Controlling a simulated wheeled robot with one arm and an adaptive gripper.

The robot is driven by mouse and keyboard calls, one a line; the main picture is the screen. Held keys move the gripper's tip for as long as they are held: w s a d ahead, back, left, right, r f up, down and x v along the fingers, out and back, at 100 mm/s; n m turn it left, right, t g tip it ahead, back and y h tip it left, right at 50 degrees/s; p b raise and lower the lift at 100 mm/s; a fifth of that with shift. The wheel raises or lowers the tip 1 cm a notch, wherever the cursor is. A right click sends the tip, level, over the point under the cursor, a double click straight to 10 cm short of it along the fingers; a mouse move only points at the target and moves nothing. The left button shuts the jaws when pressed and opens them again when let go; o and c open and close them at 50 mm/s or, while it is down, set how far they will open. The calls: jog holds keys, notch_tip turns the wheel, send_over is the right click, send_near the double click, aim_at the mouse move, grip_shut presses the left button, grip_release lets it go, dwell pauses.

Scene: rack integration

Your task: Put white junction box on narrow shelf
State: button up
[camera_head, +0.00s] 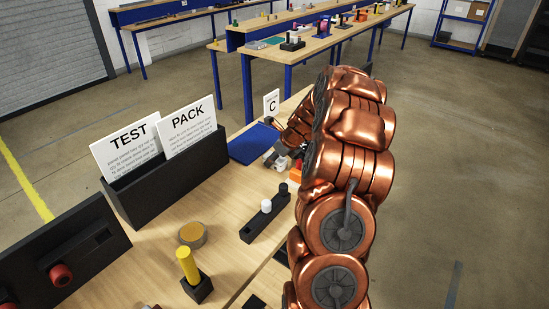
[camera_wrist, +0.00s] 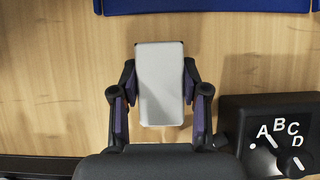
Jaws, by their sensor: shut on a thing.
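The white junction box (camera_wrist: 160,85) is a pale, rounded-edge block seen from above in the wrist view. My gripper (camera_wrist: 159,72) is shut on it, with one dark finger along each long side. The wooden table top lies beneath; the gap between box and table is hard to judge. In the head view my copper arm reaches to the far part of the bench, and the gripper end is small and partly hidden near a small white object (camera_head: 281,163). I cannot pick out a narrow shelf for certain in either view.
A black box with an A-B-C-D dial (camera_wrist: 276,135) stands right of the gripper. A blue mat (camera_head: 254,144) lies beyond it. A black holder with TEST and PACK cards (camera_head: 168,183), a block with pegs (camera_head: 264,220) and a yellow cylinder (camera_head: 187,265) stand nearer on the bench.

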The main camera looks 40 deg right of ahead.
jog(key=o, duration=1.3)
jog(key=shift+c, duration=0.2)
jog(key=shift+r, duration=0.1)
jog(key=b+v, duration=0.2)
jog(key=v, duration=1)
